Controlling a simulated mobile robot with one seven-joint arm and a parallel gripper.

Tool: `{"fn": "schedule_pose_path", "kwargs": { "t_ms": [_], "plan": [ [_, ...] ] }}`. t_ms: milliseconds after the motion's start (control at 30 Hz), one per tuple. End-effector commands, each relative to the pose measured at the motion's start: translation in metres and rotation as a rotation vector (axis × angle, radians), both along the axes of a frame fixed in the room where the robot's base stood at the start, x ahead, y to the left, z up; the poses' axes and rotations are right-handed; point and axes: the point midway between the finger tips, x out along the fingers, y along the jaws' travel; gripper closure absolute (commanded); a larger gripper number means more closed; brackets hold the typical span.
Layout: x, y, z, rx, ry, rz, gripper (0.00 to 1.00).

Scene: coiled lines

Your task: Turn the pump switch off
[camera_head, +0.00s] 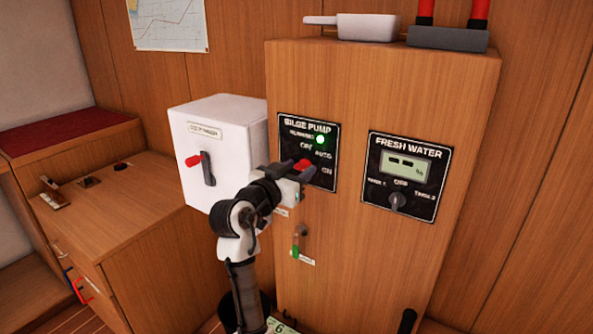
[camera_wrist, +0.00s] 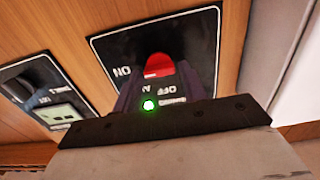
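The bilge pump panel (camera_head: 327,132) is a black plate on the wooden cabinet, with a lit green lamp (camera_head: 320,139) and OFF, AUTO and ON labels. Its red switch handle (camera_head: 303,164) shows at my gripper (camera_head: 294,169). In the wrist view, the red handle (camera_wrist: 158,66) is between the two dark fingers of my gripper (camera_wrist: 160,82), and the green lamp (camera_wrist: 149,105) glows just below it. I cannot tell whether the fingers touch the handle. My gripper hides part of the panel, so which label the switch points to is unclear.
A fresh water panel (camera_head: 410,162) with a display and knob is to the right. A white box (camera_head: 212,130) with a red-tipped lever (camera_head: 194,160) is to the left. Below is a small green-handled valve (camera_head: 296,250). A pan (camera_head: 365,26) sits on the cabinet top.

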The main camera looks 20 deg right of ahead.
Motion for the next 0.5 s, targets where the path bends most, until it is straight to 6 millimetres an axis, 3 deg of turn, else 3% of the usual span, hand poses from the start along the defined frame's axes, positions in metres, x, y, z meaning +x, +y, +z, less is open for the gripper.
{"fn": "schedule_pose_path", "kwargs": {
  "t_ms": [33,200,500],
  "plan": [
    [0.0,0.0001,0.0,0.0,0.0,0.0,0.65],
    [0.0,0.0002,-0.0001,0.0,0.0,0.0,0.87],
    [0.0,0.0005,0.0006,-0.02,0.027,0.0,0.88]
  ]
}}
